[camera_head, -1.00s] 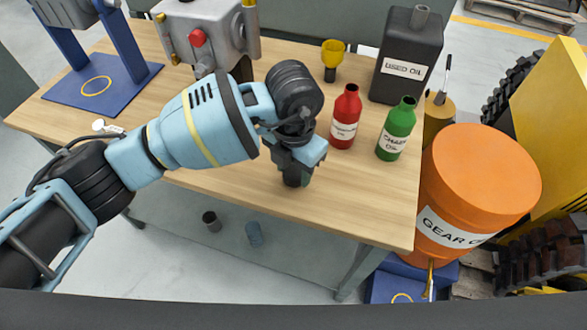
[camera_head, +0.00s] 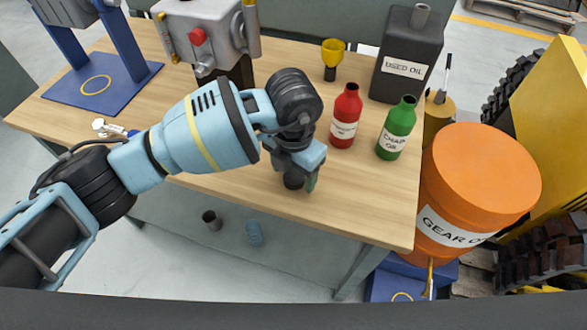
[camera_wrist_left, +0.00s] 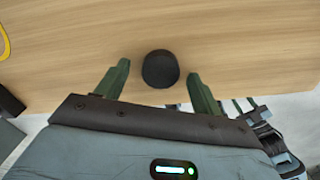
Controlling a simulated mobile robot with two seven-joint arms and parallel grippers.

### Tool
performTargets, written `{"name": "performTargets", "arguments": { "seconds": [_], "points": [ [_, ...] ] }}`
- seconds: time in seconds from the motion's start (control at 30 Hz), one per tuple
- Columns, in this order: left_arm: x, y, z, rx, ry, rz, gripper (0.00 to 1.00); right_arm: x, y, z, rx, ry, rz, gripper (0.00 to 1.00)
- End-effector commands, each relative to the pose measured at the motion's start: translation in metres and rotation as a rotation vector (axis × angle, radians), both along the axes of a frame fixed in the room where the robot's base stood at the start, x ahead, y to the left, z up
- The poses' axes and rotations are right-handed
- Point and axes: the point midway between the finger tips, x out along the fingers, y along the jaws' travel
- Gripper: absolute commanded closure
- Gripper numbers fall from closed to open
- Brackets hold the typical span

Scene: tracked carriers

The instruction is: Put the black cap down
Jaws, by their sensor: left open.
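The black cap (camera_wrist_left: 160,69) stands on the wooden table top, between and slightly beyond the two open green fingers in the left wrist view. In the head view the black cap (camera_head: 293,181) is partly hidden under my left gripper (camera_head: 303,184), near the table's front edge. My left gripper (camera_wrist_left: 160,85) is open, with visible gaps between each finger and the cap. My right gripper is not in view.
A red bottle (camera_head: 345,117) and a green bottle (camera_head: 397,128) stand to the right of my left gripper. A yellow funnel-like item (camera_head: 332,55) and a black used-oil can (camera_head: 406,58) stand behind. An orange gear-oil drum (camera_head: 484,178) is beyond the table's right edge.

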Motion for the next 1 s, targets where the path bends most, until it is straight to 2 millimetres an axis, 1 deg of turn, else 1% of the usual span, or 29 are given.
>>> {"name": "performTargets", "arguments": {
  "seconds": [0.17,0.4,0.6,0.8,1.0],
  "points": [
    [0.001,0.0,0.019,-0.002,-0.004,0.0,0.33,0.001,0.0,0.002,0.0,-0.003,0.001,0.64],
    [0.001,0.0,0.067,-0.002,-0.005,-0.001,0.33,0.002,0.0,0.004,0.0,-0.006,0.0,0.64],
    [0.001,0.0,0.101,-0.001,-0.003,-0.001,0.33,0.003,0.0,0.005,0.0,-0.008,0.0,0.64],
    [0.0,0.0,0.119,-0.001,-0.001,-0.001,0.33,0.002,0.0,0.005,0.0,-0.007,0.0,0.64],
    [0.0,0.0,0.123,-0.001,0.001,0.0,0.33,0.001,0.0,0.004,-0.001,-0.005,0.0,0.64]
  ]
}}
